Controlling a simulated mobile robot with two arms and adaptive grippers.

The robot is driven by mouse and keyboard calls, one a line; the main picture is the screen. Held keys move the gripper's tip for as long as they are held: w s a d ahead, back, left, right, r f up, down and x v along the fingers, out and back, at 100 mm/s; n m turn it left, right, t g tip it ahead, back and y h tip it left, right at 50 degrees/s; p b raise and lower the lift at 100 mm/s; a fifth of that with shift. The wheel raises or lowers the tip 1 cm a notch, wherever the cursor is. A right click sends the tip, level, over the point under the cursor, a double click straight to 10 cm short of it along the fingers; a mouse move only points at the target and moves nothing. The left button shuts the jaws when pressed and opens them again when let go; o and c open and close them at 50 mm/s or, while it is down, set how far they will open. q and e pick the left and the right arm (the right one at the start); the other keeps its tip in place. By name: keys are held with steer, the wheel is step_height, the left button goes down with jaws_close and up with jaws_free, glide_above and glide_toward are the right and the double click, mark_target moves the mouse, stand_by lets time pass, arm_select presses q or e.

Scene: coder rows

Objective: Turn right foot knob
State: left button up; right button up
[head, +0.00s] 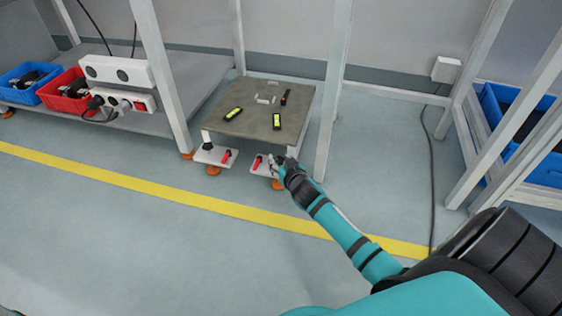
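A low table with a grey-brown top (245,125) stands between white posts. At its front are two white foot plates with red handles and orange feet. The right foot plate (258,169) has a red knob (257,162) on its left part and an orange foot (278,184) below. My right gripper (277,162) is at this right foot, over the right part of the plate. Its fingers are small and dark here, and I cannot tell whether they touch the knob or are open. The left foot plate (206,154) has a red handle (227,155). My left gripper is not in view.
Yellow-and-black items (233,114) and small parts lie on the tabletop. A white post (333,95) rises just right of the foot. Blue (28,78) and red (64,97) bins sit on the left shelf. The floor in front, with a yellow line (150,188), is clear.

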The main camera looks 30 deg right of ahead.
steer(key=c, duration=0.4)
steer(key=n+y+p, duration=0.2)
steer(key=p, duration=0.1)
steer(key=d+y+p, duration=0.1)
steer(key=shift+r+n+p, duration=0.3)
steer(key=shift+n+p, duration=0.05)
steer(key=shift+n, duration=0.05)
steer(key=shift+d+f+n+y+p, duration=0.1)
steer(key=shift+n+y+p, duration=0.2)
steer(key=shift+n+y, duration=0.45)
steer(key=y, duration=0.1)
steer(key=n+y+b, duration=0.1)
steer(key=n+y, duration=0.1)
steer(key=shift+w+d+f, duration=0.15)
steer(key=shift+w+d, duration=0.05)
steer(key=shift+d, duration=0.05)
steer(key=n+g+y+b, duration=0.1)
steer(key=n+y+b, duration=0.1)
steer(key=n+y, duration=0.1)
steer(key=shift+d+b, duration=0.15)
steer(key=shift+b, duration=0.2)
steer(key=shift+n+g+y+b, duration=0.3)
steer(key=shift+n+g+y, duration=0.15)
steer(key=shift+g, duration=0.05)
steer(key=shift+w, duration=0.1)
